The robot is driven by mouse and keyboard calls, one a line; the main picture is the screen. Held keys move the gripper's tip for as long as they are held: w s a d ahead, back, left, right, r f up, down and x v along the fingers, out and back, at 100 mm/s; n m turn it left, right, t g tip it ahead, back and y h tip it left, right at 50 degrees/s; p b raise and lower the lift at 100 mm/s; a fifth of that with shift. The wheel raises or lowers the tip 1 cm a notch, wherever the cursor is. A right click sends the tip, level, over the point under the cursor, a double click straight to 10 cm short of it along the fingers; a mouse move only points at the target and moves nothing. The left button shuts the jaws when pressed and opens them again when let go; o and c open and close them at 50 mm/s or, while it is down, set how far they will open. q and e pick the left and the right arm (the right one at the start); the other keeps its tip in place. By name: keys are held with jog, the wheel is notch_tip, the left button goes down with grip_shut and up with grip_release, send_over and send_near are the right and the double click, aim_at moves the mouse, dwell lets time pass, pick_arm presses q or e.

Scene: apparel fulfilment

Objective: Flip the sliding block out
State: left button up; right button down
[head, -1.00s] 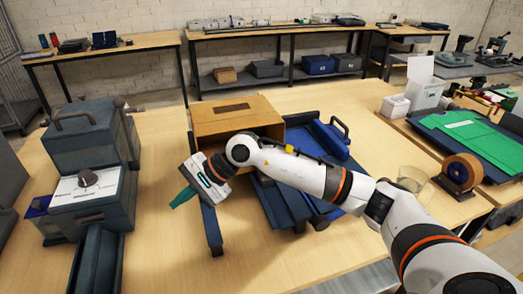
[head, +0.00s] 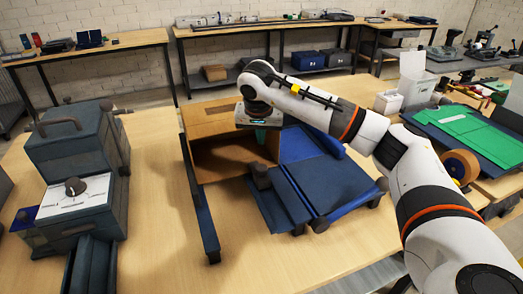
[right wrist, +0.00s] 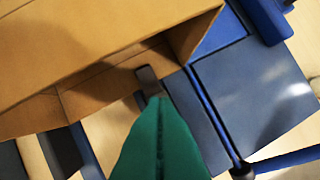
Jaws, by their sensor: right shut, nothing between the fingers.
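A small dark block (head: 261,177) stands at the near right corner of the cardboard box's opening, at the end of a narrow blue panel; it may be the sliding block. A similar small grey block shows in the right wrist view (right wrist: 147,76), just beyond the fingertips. The open-fronted cardboard box (head: 205,128) sits within the blue folding fixture (head: 335,185). My right gripper (head: 262,123) is shut and empty, pointing down over the box's right part. Its green fingers (right wrist: 160,110) fill the lower middle of the wrist view. Contact with the block cannot be told. My left gripper is out of view.
A dark blue machine with a dial (head: 75,187) stands at the left. A long dark bar (head: 203,205) lies left of the box. A tape roll (head: 460,165) and green sheets (head: 462,127) are at the right. The front middle of the table is clear.

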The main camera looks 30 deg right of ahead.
aim_at(258, 170)
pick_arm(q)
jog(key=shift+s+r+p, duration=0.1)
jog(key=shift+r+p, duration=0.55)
pick_arm(e)
jog(key=x, duration=0.9)
jog(key=shift+w+f, duration=0.1)
jog(key=shift+f, duration=0.25)
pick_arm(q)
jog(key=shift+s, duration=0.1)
